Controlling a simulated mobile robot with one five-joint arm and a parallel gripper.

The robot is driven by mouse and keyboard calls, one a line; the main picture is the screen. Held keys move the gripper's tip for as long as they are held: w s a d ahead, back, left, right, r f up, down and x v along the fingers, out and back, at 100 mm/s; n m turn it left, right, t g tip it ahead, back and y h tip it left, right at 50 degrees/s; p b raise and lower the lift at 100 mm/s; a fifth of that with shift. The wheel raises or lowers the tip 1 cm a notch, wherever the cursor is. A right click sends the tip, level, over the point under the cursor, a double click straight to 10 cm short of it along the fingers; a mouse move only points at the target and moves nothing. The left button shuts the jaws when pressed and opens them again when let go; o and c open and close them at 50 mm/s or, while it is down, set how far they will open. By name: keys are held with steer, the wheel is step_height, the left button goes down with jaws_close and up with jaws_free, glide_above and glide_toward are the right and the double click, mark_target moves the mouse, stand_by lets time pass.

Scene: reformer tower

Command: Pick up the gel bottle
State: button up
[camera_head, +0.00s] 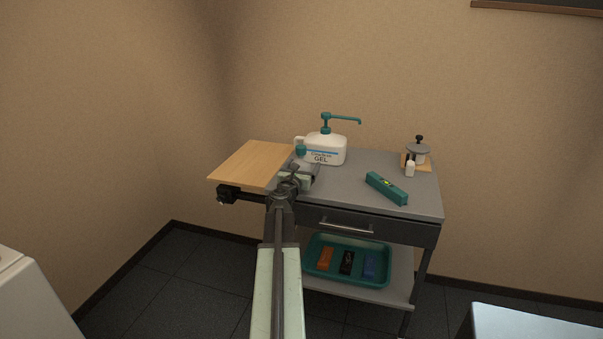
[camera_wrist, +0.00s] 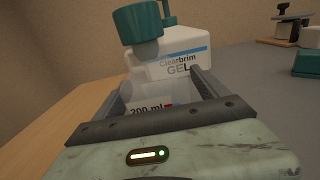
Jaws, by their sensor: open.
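The gel bottle (camera_head: 325,153) is a white jug-like bottle with a teal pump and the word GEL, upright on the grey cart top. In the wrist view its labelled body (camera_wrist: 176,60) shows behind a smaller pale bottle marked 200 ml (camera_wrist: 150,108). That smaller bottle has a teal cap (camera_wrist: 139,24), which also shows in the head view (camera_head: 300,150). My gripper (camera_head: 306,172) is open, just in front of the gel bottle. In the wrist view my gripper (camera_wrist: 158,90) has the small bottle ahead, seemingly between its fingers; I cannot tell contact. The small bottle's base is hidden.
A wooden board (camera_head: 248,163) covers the cart's left end. A teal tray (camera_head: 312,277) is on the lower shelf. The wall is close behind.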

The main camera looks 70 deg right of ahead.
steer(key=shift+d, duration=0.1)
steer(key=c, duration=1.5)
steer(key=shift+r, duration=0.15)
step_height(320, 180, up, 10)
steer(key=p, duration=1)
